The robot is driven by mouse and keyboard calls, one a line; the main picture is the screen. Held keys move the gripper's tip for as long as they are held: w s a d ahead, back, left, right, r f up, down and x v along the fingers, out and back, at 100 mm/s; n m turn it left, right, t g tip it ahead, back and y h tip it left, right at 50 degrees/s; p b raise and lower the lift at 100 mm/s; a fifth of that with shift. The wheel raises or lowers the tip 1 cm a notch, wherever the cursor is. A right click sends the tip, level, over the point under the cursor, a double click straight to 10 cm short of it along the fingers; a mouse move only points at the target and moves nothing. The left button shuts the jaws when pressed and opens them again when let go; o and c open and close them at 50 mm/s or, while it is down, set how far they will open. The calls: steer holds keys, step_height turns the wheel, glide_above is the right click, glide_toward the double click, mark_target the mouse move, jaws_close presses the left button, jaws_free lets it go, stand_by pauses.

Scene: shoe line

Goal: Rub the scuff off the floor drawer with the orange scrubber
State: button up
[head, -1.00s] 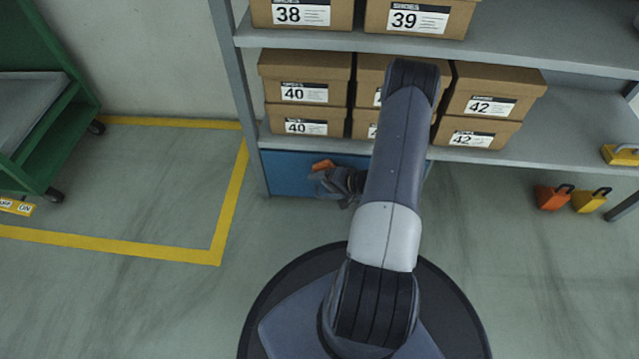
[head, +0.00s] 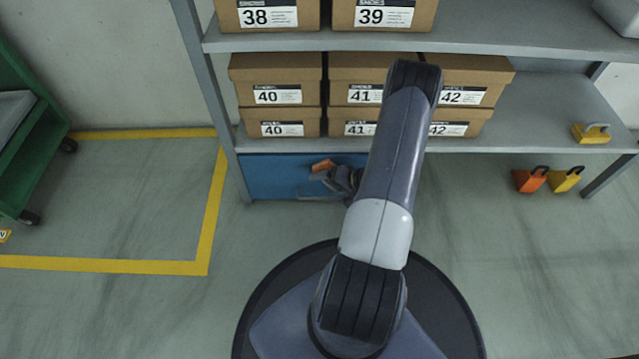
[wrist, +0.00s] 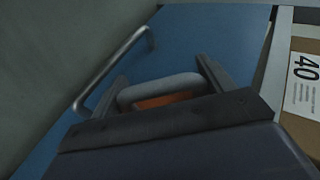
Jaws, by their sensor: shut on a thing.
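The floor drawer (head: 268,178) is a blue front under the shelf's lowest board, low to the floor. Its metal bar handle (wrist: 113,70) shows at the left in the wrist view. My gripper (head: 340,176) is in front of the drawer, partly hidden by my arm. The scrubber's orange part (head: 322,165) also shows against the drawer front in the head view. I cannot tell whether it touches the drawer. I cannot make out the scuff.
Shoe boxes (head: 275,92) fill the boards above the drawer. A shelf post (head: 215,100) stands at its left. An orange block (head: 527,181) and a yellow block (head: 565,181) stand on the floor at right; another yellow one (head: 590,134) is on the shelf. A green cart (head: 35,150) is at left.

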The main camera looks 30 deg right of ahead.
steer(key=shift+s+d, duration=0.4)
steer(key=shift+d, duration=0.35)
steer(key=shift+s+d, duration=0.45)
steer(key=shift+d, duration=0.25)
steer(key=shift+s+d, duration=0.4)
steer(key=shift+d, duration=0.35)
steer(key=shift+s+a, duration=0.15)
steer(key=shift+a, duration=0.25)
steer(key=shift+w+a, duration=1.2)
steer(key=shift+a, duration=0.3)
steer(key=shift+w+a, duration=1.15)
steer(key=shift+a, duration=0.3)
steer(key=w+a, duration=0.3)
steer(key=a, duration=0.3)
steer(key=shift+w, duration=0.3)
steer(key=s+a, duration=0.3)
steer(key=s, duration=0.2)
steer(key=shift+a, duration=0.2)
